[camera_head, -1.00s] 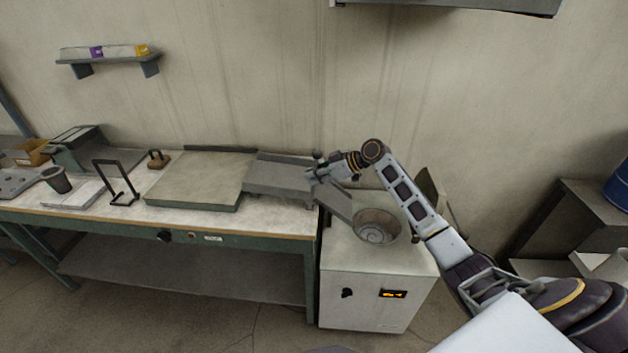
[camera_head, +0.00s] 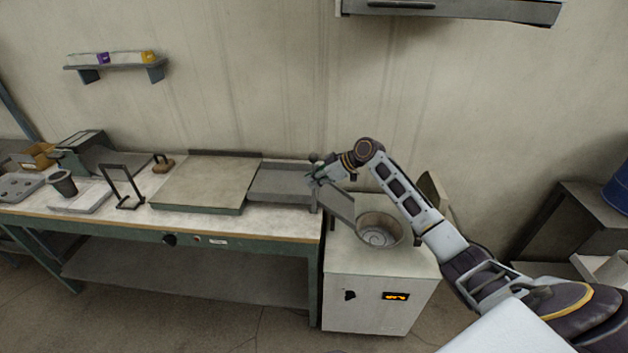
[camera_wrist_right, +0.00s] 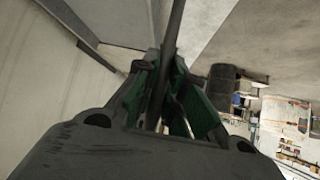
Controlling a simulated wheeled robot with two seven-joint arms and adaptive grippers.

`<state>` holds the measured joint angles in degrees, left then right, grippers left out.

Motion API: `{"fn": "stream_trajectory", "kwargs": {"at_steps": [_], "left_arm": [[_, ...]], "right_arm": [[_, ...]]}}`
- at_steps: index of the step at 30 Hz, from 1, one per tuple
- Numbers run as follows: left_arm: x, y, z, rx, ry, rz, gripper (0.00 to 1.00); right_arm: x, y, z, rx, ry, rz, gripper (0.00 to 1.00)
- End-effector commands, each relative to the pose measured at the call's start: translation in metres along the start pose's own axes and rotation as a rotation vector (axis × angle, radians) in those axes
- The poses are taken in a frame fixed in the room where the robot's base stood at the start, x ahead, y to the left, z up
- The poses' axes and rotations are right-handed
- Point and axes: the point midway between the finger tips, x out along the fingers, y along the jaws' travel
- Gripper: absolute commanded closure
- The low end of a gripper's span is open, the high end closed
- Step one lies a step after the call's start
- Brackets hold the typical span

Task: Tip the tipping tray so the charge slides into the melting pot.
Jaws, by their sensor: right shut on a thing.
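The grey tipping tray (camera_head: 280,184) lies at the right end of the bench, and its surface looks bare from here. I cannot make out a charge on it. A grey sloping chute (camera_head: 338,206) runs from beside the tray to the round melting pot (camera_head: 380,231) in the white cabinet top. My right gripper (camera_head: 319,176) is at the tray's right end, above the top of the chute. In the right wrist view its green-sided fingers (camera_wrist_right: 167,100) are shut on a thin dark bar (camera_wrist_right: 173,42), apparently the tray's handle. My left gripper is not in view.
A flat grey plate (camera_head: 205,182) lies left of the tray. A black stand (camera_head: 121,186), a dark cup (camera_head: 63,184) and a green-sided box (camera_head: 82,150) are further left. A hood (camera_head: 450,9) hangs above. A blue drum (camera_head: 618,187) stands at the far right.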

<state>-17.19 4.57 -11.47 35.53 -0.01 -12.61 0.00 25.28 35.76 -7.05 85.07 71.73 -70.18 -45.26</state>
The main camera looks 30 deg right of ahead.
Motion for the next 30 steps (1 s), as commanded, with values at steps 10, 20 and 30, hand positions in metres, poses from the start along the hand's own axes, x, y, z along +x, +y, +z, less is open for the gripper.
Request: {"fn": "stream_trajectory", "kwargs": {"at_steps": [10,20,30], "left_arm": [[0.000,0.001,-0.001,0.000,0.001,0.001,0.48],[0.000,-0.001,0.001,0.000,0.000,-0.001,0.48],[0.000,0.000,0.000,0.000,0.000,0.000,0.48]], "right_arm": [[0.000,0.000,-0.001,-0.001,0.002,0.000,0.66],[-0.005,0.000,0.000,-0.001,0.001,0.000,0.66],[-0.041,0.000,0.000,-0.001,0.001,0.001,0.66]]}}
